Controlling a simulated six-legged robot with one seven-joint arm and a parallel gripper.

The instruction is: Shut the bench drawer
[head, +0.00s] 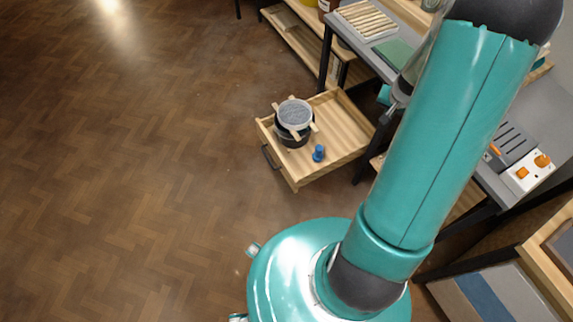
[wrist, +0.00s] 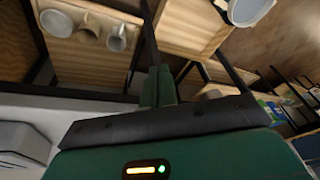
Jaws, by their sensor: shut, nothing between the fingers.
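The bench drawer (head: 338,148) stands pulled out from under the grey bench, in the head view. It is pale wood with a dark handle (head: 269,157) on its front. Inside are a dark pot (head: 293,138) with a grey-filled round sieve or bowl (head: 295,113) on top, on wooden strips, and a small blue object (head: 318,153). My gripper (wrist: 160,85) shows in the wrist view with its green fingers shut together and empty. In the head view my teal arm reaches over the bench and hides the gripper's fingertips. I cannot tell the gripper's exact distance from the drawer.
The grey bench top carries a slatted rack (head: 365,20), a green mat (head: 394,52) and a white box with orange switches (head: 528,174). Dark bench legs stand beside the drawer. The wooden floor (head: 130,170) to the left is clear. Pale cups (wrist: 88,27) show in the wrist view.

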